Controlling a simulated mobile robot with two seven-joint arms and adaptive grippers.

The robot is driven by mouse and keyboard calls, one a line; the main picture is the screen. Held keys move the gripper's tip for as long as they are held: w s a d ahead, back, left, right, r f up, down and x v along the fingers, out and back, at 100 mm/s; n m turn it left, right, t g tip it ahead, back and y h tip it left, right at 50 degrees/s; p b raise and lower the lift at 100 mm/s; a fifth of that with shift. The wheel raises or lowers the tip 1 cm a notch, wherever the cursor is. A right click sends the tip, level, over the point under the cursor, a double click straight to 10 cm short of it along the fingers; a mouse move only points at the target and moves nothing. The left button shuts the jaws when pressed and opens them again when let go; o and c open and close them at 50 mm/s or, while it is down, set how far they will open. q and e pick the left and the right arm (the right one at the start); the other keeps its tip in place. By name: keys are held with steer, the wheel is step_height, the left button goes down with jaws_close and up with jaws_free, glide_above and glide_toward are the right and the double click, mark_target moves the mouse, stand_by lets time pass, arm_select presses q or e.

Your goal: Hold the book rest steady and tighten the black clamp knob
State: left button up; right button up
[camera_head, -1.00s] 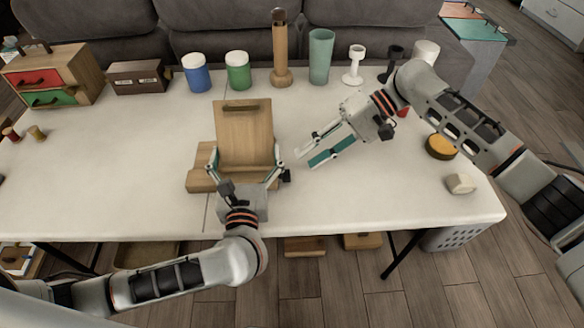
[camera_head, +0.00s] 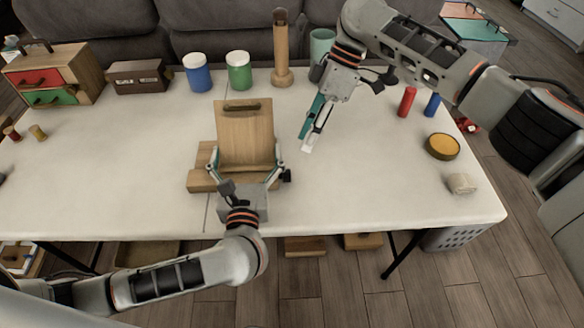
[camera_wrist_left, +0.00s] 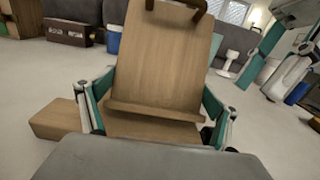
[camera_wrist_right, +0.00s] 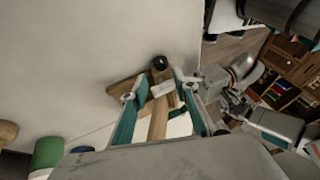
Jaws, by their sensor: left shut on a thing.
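The wooden book rest (camera_head: 243,135) stands at the front middle of the table, its back panel tilted and a ledge across it. My left gripper (camera_head: 247,172) is shut on its lower part, one finger on each side; it also shows in the left wrist view (camera_wrist_left: 155,110). The black clamp knob (camera_head: 287,175) sticks out at the rest's lower right side, and the right wrist view shows a round black knob (camera_wrist_right: 160,62). My right gripper (camera_head: 306,140) is open and empty, to the right of the rest and apart from it, fingers pointing down toward the table.
Blue (camera_head: 197,73) and green (camera_head: 239,70) jars, a tall wooden post (camera_head: 281,50) and a teal cup (camera_head: 321,45) stand along the back. Red (camera_head: 407,102) and blue (camera_head: 432,105) cylinders and a yellow round tin (camera_head: 442,147) are at the right.

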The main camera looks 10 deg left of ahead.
mark_target(292, 169)
steer(key=x, duration=1)
steer(key=c, duration=0.8)
